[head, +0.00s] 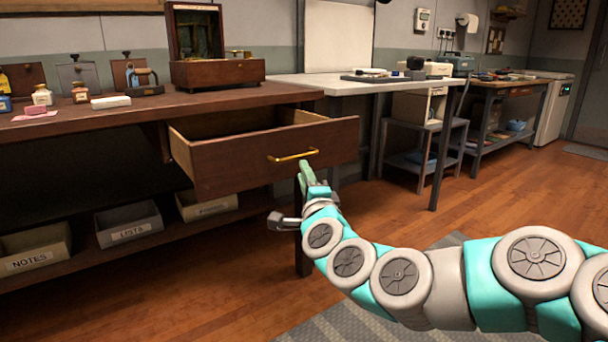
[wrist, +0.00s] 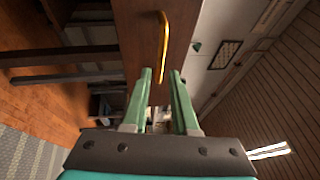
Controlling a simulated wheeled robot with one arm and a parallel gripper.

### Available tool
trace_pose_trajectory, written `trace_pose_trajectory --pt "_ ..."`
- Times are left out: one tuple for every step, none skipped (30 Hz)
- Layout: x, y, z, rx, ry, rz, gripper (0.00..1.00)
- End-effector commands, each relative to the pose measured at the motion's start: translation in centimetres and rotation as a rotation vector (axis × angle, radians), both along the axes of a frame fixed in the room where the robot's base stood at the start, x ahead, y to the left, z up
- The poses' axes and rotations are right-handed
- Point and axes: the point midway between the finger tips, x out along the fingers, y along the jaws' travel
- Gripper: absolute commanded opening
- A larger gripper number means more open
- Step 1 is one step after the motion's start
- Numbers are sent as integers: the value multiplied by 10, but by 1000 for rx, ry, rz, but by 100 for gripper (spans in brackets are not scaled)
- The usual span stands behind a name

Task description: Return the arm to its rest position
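My gripper (head: 305,175) is at the end of my teal and grey arm, in front of and just below the open drawer's front. The wooden drawer (head: 225,160) is pulled out from the dark wooden bench. Its brass handle (head: 293,156) is a little above and left of the fingertips in the head view.
The dark wooden bench (head: 70,121) holds a wooden box (head: 217,73), bottles and small items. Labelled bins (head: 128,225) stand on its lower shelf. A white-topped table (head: 350,84) is to the right. The wooden floor (head: 480,190) on the right is clear.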

Motion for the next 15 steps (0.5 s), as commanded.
trace_pose_trajectory --pt "0 0 0 0 0 0 27" --pt "0 0 0 0 1 1 27" --pt "0 1 0 -5 1 3 27" --pt "-1 2 0 -12 3 8 27" --pt "-2 4 1 -23 5 15 27" --pt "-5 8 1 -46 12 32 27" --pt "-7 11 0 -70 18 47 27" --pt "-10 15 0 -98 24 64 27" --pt "-15 23 -2 -145 37 95 27" --pt "-20 28 -4 -186 48 119 27" --pt "-25 34 -7 -230 63 147 27" --pt "-33 40 -12 -293 81 184 27" --pt "-39 45 -17 -342 98 214 27" --pt "-46 49 -22 -390 113 241 27" --pt "-55 53 -29 -454 134 278 27"
